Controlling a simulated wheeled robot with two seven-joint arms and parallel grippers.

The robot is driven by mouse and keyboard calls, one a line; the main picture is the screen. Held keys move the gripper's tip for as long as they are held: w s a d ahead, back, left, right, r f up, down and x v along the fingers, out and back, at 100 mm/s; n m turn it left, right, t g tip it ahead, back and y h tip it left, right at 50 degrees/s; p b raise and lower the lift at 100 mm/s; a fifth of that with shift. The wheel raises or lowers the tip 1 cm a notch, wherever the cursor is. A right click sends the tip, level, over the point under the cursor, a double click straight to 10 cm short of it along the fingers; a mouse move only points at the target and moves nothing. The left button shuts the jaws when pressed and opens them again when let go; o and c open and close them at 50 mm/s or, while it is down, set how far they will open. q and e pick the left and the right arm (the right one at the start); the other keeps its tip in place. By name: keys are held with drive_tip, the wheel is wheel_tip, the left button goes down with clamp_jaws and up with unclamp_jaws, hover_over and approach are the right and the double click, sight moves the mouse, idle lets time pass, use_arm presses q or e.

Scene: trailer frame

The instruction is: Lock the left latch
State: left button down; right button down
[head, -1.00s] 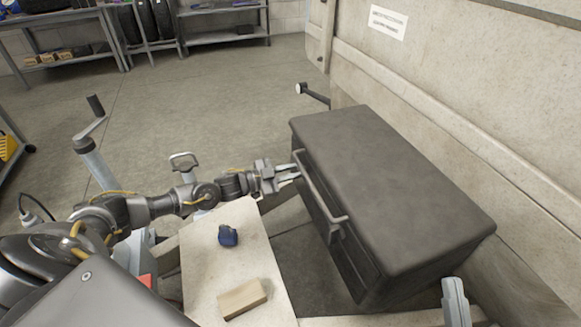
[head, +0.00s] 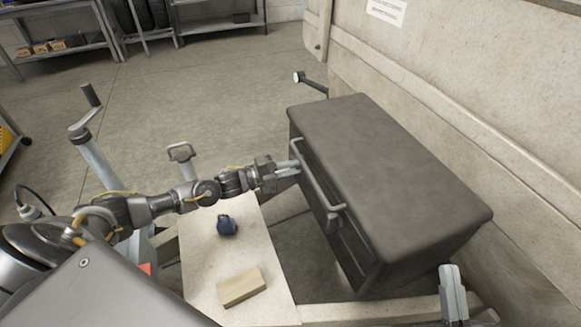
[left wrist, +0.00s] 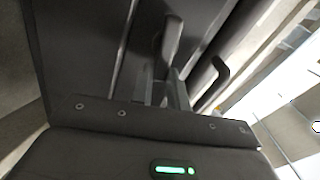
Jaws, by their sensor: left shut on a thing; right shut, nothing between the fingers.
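The left latch shows in the left wrist view as a rounded dark lever (left wrist: 172,38) at the tips of my left gripper (left wrist: 172,82). The gripper is shut on it; the exact grip is partly hidden. In the head view my left gripper (head: 292,167) is at the left end of the front of a dark grey box (head: 390,160), where the latch is too small to make out. My right gripper (head: 453,283) is shut and empty at the lower right, in front of the box's near end.
A bar handle (head: 320,190) runs along the box front. A pale board (head: 210,275) in front carries a blue object (head: 227,225) and a wooden block (head: 241,287). A crank (head: 90,125) stands at the left. A pale wall (head: 450,110) rises behind the box.

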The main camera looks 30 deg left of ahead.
use_arm(q)
drive_tip(key=shift+f+m, duration=0.25)
drive_tip(key=shift+m, duration=0.75)
use_arm(e)
drive_tip(key=shift+d+r+t, duration=0.35)
drive_tip(key=shift+r+t, duration=0.2)
drive_tip(key=shift+t, duration=0.05)
drive_tip(key=shift+d, duration=0.1)
use_arm(q)
drive_tip(key=c, duration=1.4)
unclamp_jaws()
drive_tip(key=shift+o, duration=0.2)
